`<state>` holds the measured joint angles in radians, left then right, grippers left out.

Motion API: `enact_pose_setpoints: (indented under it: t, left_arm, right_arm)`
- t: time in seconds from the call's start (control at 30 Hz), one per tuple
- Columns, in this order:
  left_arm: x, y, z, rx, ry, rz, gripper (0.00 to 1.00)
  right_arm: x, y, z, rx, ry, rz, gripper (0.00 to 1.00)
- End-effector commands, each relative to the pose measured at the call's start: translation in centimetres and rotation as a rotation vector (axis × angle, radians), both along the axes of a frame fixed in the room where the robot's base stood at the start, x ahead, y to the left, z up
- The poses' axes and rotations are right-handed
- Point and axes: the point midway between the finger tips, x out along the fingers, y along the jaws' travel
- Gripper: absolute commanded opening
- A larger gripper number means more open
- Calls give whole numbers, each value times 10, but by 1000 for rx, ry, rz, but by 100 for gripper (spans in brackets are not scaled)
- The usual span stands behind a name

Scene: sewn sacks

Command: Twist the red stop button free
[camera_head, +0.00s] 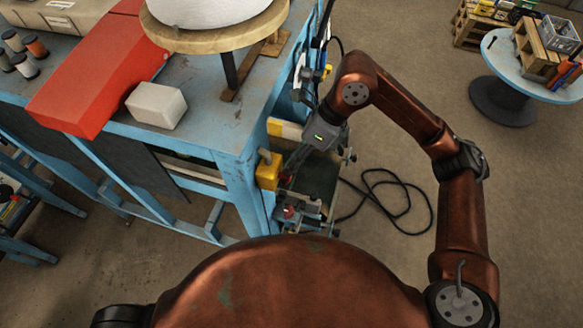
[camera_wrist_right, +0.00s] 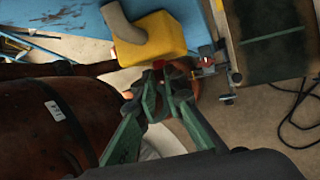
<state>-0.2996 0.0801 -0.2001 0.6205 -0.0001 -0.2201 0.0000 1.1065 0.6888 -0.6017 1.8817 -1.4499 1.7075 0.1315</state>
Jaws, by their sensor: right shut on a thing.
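The yellow stop-button box (camera_head: 268,170) is fixed at the right side of the blue workbench, with a grey stub on it. In the right wrist view the box (camera_wrist_right: 165,35) is just beyond my fingertips. The red stop button (camera_wrist_right: 174,72) is mostly hidden; a bit of red shows between the fingertips at the box's lower side. My right gripper (camera_head: 287,177) reaches down beside the box and is shut on the button. Its green fingers (camera_wrist_right: 172,75) also show in the right wrist view. My left gripper is not in view.
Machine parts (camera_head: 305,212) stand close below the box. A black cable (camera_head: 405,208) lies on the floor.

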Motion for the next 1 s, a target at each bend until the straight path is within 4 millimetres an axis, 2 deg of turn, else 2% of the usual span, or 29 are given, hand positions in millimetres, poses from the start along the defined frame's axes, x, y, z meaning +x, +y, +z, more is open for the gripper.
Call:
enact_pose_setpoints:
  t: [0.03, 0.5, 1.0]
  left_arm:
    - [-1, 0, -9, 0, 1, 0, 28]
    - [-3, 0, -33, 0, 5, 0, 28]
    - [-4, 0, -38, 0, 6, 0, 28]
  right_arm:
    - [2, -2, -12, -1, 47, -2, 0]
    - [13, -5, -17, 98, 345, 2, 0]
    - [15, -6, -18, 122, 424, 5, 0]
